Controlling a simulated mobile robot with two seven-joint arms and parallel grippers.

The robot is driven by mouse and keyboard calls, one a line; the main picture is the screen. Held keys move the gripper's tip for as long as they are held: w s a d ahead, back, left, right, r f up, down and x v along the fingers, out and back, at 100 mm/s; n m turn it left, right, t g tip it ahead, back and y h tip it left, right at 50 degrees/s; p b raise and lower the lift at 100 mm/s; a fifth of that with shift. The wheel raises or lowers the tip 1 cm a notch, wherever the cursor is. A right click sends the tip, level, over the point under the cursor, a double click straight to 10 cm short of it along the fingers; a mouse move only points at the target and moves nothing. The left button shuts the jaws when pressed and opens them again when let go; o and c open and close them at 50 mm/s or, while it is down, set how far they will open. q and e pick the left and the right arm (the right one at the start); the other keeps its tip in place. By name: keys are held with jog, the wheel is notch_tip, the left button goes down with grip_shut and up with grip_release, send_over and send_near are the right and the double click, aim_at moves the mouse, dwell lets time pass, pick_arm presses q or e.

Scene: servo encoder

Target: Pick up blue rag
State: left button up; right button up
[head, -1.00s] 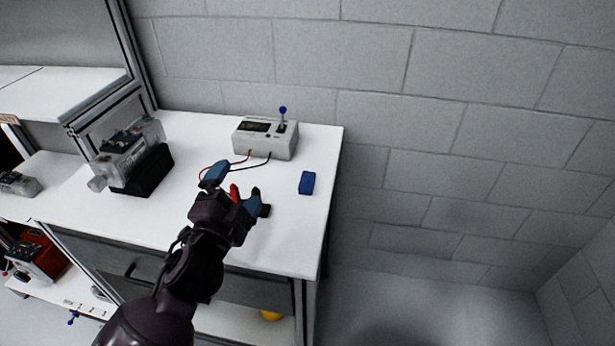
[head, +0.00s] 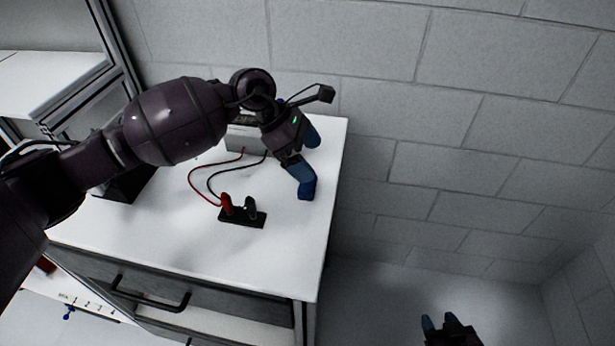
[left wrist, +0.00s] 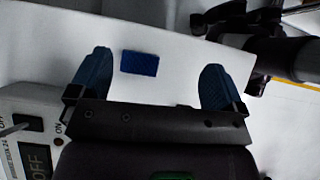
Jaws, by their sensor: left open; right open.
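The blue rag (left wrist: 139,62) is a small flat blue block-like piece on the white tabletop (left wrist: 165,25). In the left wrist view it lies between the fingers of my left gripper (left wrist: 157,62), nearer the left finger, with a gap on both sides. In the head view my left gripper (head: 311,166) is open over the right part of the table. My right gripper (head: 439,319) is open and empty at the bottom, over the floor right of the table.
The box also shows in the left wrist view (left wrist: 25,125). A block wall stands behind; the table's right edge is close.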

pick_arm(q)
jog(key=w+a+y, duration=0.2)
jog(key=w+a, duration=0.1)
send_over(307, 187)
jog(key=w+a, duration=0.2)
jog(key=shift+m+y, duration=0.3)
jog(key=f, duration=0.4)
jog(key=shift+d+f, duration=0.15)
jog(key=shift+d, duration=0.05)
jog(key=shift+d+f, duration=0.15)
jog(key=shift+f, duration=0.55)
jog(key=shift+t, duration=0.3)
jog(key=x, duration=0.4)
jog(key=shift+s+f+p, duration=0.2)
jog(key=shift+f+p, duration=0.05)
jog(key=shift+p, duration=0.1)
jog(key=shift+c, duration=0.2)
jog(key=c, duration=1)
pick_arm(e)
jog(key=shift+w+r, duration=0.2)
jog(key=shift+r, duration=0.1)
